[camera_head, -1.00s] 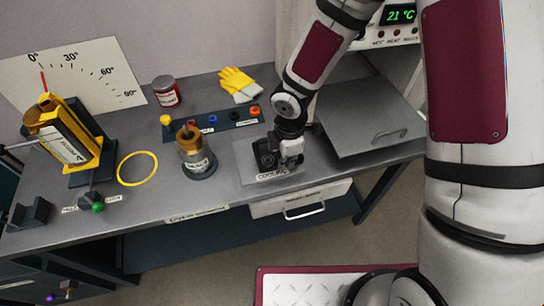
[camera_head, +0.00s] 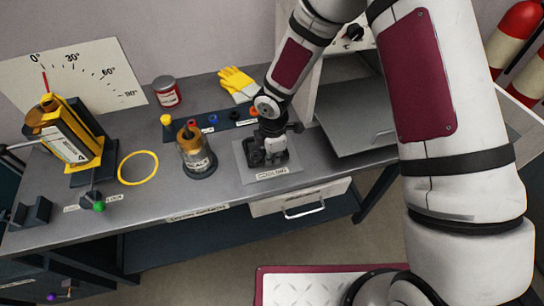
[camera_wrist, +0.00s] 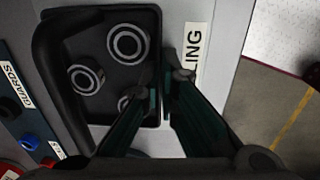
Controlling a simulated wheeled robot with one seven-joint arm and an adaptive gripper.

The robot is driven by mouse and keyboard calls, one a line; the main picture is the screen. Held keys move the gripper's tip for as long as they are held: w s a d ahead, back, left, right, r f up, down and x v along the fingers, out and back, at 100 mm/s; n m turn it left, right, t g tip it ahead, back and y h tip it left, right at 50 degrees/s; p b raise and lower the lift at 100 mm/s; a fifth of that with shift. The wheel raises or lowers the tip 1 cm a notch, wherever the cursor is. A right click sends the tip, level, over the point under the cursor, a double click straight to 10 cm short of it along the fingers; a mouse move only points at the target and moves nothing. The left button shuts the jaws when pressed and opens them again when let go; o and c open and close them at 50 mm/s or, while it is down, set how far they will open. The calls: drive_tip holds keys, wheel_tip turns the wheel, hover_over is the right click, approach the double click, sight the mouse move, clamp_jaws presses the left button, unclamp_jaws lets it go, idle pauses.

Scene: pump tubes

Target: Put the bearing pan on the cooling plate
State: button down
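The black bearing pan (camera_wrist: 105,78) holds pale ring-shaped bearings and fills the upper left of the wrist view. It also shows dark in the head view (camera_head: 256,158), within the outline of the flat grey cooling plate (camera_head: 241,164). The plate shows beside the pan in the wrist view (camera_wrist: 178,30), with its label to the right. My gripper (camera_wrist: 163,88) has its fingers close together, one on each side of the pan's right wall, and seems closed on it. I cannot tell whether the pan rests fully on the plate. In the head view my wrist partly hides the pan.
Left of the plate stand a bronze-topped cylinder (camera_head: 194,157) and a yellow ring (camera_head: 138,168). Behind are a dark strip with coloured knobs (camera_head: 230,120) and yellow gloves (camera_head: 238,84). A grey open door panel (camera_head: 355,130) lies to the right. The label strip is along the plate's front edge.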

drive_tip(key=shift+f, duration=0.15)
drive_tip(key=c, duration=1.8)
unclamp_jaws()
wheel_tip(320, 180, up, 12)
drive_tip(key=shift+s+r, duration=0.2)
drive_tip(key=shift+s, duration=0.1)
drive_tip(key=shift+d, duration=0.1)
